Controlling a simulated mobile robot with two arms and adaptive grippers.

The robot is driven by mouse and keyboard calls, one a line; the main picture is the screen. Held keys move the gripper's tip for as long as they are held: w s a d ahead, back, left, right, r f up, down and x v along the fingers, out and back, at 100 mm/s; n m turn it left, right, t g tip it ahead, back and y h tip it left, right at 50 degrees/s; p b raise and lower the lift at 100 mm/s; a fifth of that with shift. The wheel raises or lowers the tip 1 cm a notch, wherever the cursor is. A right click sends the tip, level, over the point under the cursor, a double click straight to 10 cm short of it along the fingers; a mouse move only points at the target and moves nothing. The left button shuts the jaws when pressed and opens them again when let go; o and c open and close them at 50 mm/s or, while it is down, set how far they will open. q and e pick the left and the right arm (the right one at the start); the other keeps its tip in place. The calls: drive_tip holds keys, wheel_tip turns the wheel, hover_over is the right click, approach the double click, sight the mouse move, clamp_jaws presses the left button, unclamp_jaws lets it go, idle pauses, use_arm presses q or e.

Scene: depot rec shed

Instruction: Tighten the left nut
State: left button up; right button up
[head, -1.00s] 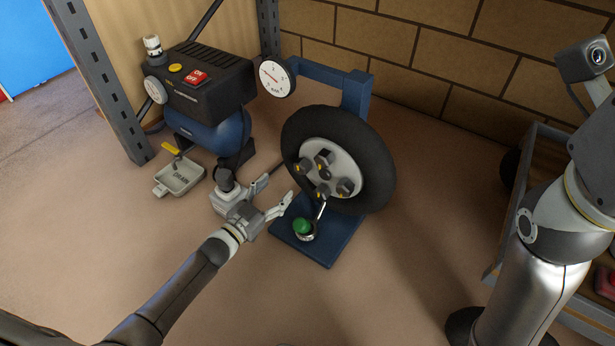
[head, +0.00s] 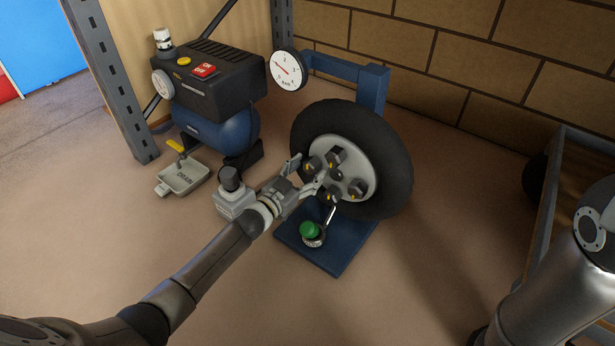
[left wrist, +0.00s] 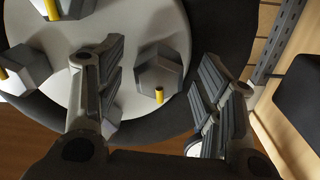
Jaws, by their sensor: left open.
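The wheel (head: 394,165) stands upright on a blue stand. Its pale hub carries several dark hex nuts with yellow marks. The left nut (head: 313,166) is on the hub's left side, partly behind my left gripper (head: 305,173). That gripper is open and empty, with its fingertips at the left edge of the hub. In the left wrist view, a nut (left wrist: 160,70), seemingly the left one, shows between the spread fingers (left wrist: 162,68). Whether the fingers touch it I cannot tell. My right arm is at the right edge; its gripper is out of view.
A green knob (head: 309,230) sits on the blue base plate (head: 341,250) below the wheel. A compressor (head: 215,85) and drain tray (head: 183,178) stand left. A gauge (head: 287,70) is beside the stand. A shelf (head: 548,200) is at right. Floor in front is clear.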

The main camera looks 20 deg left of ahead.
use_arm(q)
drive_tip(key=shift+w+d, duration=0.1)
drive_tip(key=shift+w, duration=0.15)
drive_tip(key=c, duration=1)
